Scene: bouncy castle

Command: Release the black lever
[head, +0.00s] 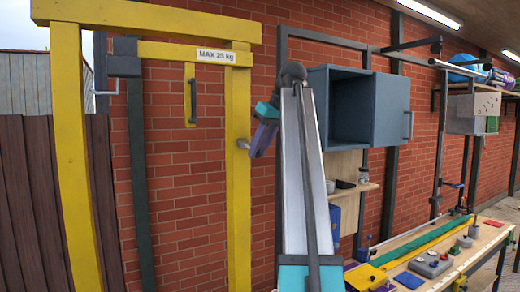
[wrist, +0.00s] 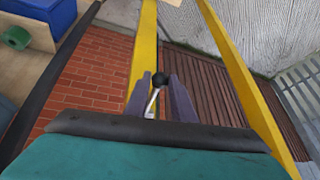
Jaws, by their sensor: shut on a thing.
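In the head view my gripper (head: 256,143) is beside the right yellow post (head: 238,190). A small grey end of a lever (head: 243,144) shows at that post; my fingers and arm hide most of the contact.
A yellow frame with a "MAX 25 kg" sign (head: 216,56) stands before a brick wall. A yellow plate with a dark handle (head: 193,100) hangs inside it. An open blue-grey cabinet (head: 345,108) is right of my arm. A cluttered workbench (head: 440,283) stands at lower right.

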